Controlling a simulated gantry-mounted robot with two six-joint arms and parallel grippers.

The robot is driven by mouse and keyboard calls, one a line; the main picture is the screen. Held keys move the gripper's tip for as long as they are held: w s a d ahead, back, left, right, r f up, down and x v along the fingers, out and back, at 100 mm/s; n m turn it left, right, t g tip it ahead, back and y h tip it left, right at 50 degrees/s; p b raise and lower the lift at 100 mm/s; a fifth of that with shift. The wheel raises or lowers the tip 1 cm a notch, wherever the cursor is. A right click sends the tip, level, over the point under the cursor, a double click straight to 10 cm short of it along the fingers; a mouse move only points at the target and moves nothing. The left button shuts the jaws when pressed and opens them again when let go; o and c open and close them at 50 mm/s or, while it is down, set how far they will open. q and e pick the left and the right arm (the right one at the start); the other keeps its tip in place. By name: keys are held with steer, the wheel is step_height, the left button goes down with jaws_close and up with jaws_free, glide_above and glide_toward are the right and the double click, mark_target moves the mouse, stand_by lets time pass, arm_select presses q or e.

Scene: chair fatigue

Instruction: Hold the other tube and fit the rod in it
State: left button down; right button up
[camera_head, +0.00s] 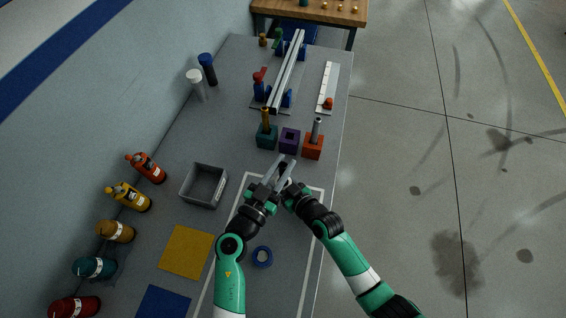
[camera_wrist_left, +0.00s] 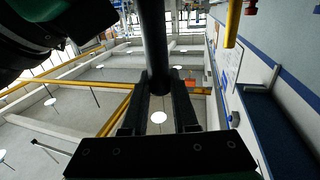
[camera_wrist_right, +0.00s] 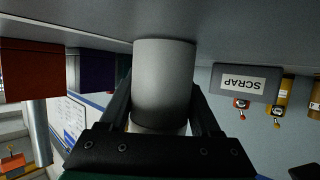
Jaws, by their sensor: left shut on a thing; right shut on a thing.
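My left gripper (camera_head: 272,182) is shut on a long dark cylinder, seemingly the rod (camera_wrist_left: 153,45), which runs out between its fingers in the left wrist view. My right gripper (camera_head: 287,182) is shut on a wide pale grey cylinder, seemingly the tube (camera_wrist_right: 165,80), which fills the middle of the right wrist view. The two grippers are close together above the table, near the white outline. I cannot tell whether the rod touches or enters the tube; the grippers hide the junction. Another grey tube (camera_head: 316,130) stands in the red block (camera_head: 313,148).
A purple block (camera_head: 289,142) with an empty-looking hole stands beside a teal block (camera_head: 266,137) holding an orange piece. A grey SCRAP bin (camera_head: 189,199) is left of the grippers. Bottles line the wall side; a blue ring (camera_head: 262,257) lies nearer. A rail fixture (camera_head: 289,70) is at the far end.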

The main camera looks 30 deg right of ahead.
arm_select(q)
steer(key=shift+f, duration=0.3)
steer(key=c, duration=0.6)
jaws_free()
steer(key=v, duration=1.2)
arm_select(e)
steer(key=o, duration=1.5)
